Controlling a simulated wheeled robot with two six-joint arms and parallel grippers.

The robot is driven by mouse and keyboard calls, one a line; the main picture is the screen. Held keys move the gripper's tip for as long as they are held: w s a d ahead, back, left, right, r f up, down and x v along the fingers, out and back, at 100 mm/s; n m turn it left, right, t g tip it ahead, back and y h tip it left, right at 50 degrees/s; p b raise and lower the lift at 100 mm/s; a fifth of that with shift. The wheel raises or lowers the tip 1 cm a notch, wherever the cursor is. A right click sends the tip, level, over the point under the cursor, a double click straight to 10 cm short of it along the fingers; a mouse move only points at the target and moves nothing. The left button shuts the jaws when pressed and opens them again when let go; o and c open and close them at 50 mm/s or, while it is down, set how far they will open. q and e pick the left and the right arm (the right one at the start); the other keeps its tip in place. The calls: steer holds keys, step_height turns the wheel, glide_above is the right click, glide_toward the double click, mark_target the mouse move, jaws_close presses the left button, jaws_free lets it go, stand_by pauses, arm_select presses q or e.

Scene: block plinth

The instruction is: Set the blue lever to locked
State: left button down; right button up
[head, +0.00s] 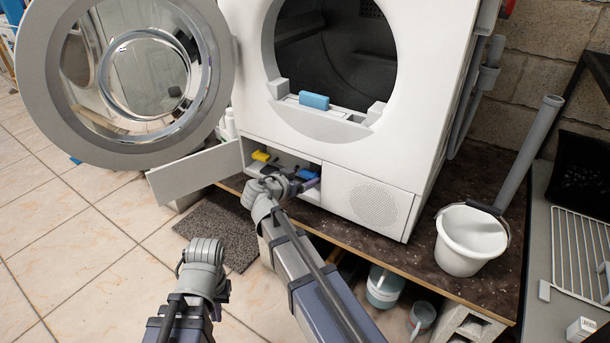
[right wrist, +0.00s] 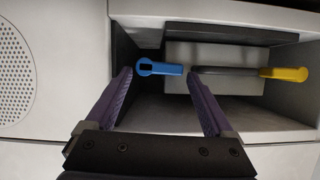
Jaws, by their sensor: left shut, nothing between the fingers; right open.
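The blue lever (right wrist: 160,68) lies level across the picture inside the open compartment (right wrist: 235,115) low in the white machine's front. In the right wrist view it has a dark slot at its left end. In the head view the blue part (head: 318,173) is partly covered by my right gripper. My right gripper (right wrist: 160,75) is open, with a purple finger on each side of the lever; I cannot tell whether they touch it. The right gripper also shows in the head view (head: 303,183). My left gripper (head: 218,290) is low at the left, away from the machine, its fingers mostly hidden.
A yellow lever (right wrist: 285,73) sits beside the blue one, with a grey bar (right wrist: 225,71) between. The compartment's flap (head: 195,172) hangs open. The big round door (head: 38,75) stands open above left. A blue block (head: 314,101) lies on the drum sill. A white bucket (head: 465,250) stands right.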

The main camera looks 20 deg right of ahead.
steer(key=p+v, duration=0.2)
steer(key=v, duration=0.4)
steer(key=shift+s+r, duration=0.1)
steer(key=shift+r, duration=0.05)
steer(key=s+a+f+n+g+y+p, duration=0.1)
steer(key=s+a+n+g+y+p, duration=0.45)
steer(key=s, duration=0.65)
steer(key=s+a+f+n+g+y+p, duration=0.1)
steer(key=s+a+n+g+y+p, duration=0.25)
steer(key=s+a+n+p, duration=0.45)
steer(key=s+a+r+n+p, duration=0.1)
steer(key=s+r+p, duration=0.2)
steer(key=r+p, duration=3.2)
step_height(320, 180, up, 3)
steer(key=shift+a+f+p, duration=0.15)
steer(key=shift+a+p, duration=0.05)
steer(key=shift+p, duration=0.1)
steer(key=shift+s+d, duration=0.1)
steer(key=shift+d, duration=0.05)
